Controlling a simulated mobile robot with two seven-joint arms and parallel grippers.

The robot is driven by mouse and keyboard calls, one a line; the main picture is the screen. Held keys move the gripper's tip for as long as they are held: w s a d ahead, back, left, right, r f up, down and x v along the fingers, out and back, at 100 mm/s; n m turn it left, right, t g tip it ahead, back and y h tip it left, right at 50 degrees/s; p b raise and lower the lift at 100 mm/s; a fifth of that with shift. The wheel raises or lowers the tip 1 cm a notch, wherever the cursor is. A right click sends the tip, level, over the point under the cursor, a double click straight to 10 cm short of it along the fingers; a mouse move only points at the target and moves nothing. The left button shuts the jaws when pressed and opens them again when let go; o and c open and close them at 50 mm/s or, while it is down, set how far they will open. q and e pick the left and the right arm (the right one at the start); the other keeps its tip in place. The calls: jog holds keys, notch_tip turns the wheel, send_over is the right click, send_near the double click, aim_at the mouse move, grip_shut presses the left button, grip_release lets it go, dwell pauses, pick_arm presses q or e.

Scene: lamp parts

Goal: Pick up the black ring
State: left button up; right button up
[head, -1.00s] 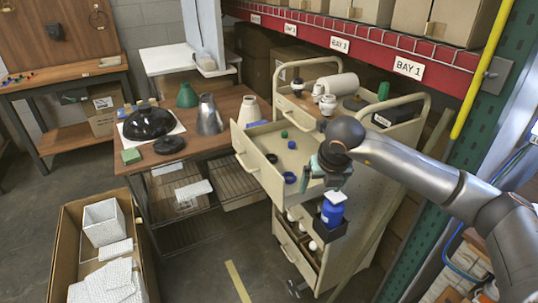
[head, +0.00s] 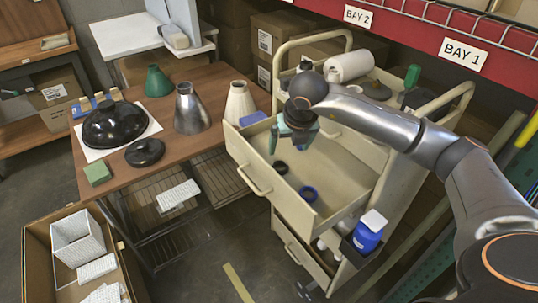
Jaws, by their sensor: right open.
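The black ring (head: 281,167) lies on the floor of the open top drawer (head: 262,180) of the cream cart, toward its left side. My right gripper (head: 291,150) is over the drawer, just above and slightly right of the black ring in the picture. Its teal fingers point down, apart and empty. I cannot tell its exact height above the ring. My left gripper is not in view.
A blue bottle with a white cap (head: 369,232) stands at the cart's right side. Cone shades, including a metal one (head: 191,110), and a black dome (head: 114,124) stand on the wooden table (head: 142,180). The drawer walls surround the rings.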

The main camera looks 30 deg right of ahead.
send_near(280, 168)
jog(key=shift+p+x, duration=0.5)
jog(key=shift+x, duration=2.65)
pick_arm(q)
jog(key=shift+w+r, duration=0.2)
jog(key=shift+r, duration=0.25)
pick_arm(e)
jog(key=shift+s+a, duration=0.1)
jog(key=c, duration=1.4)
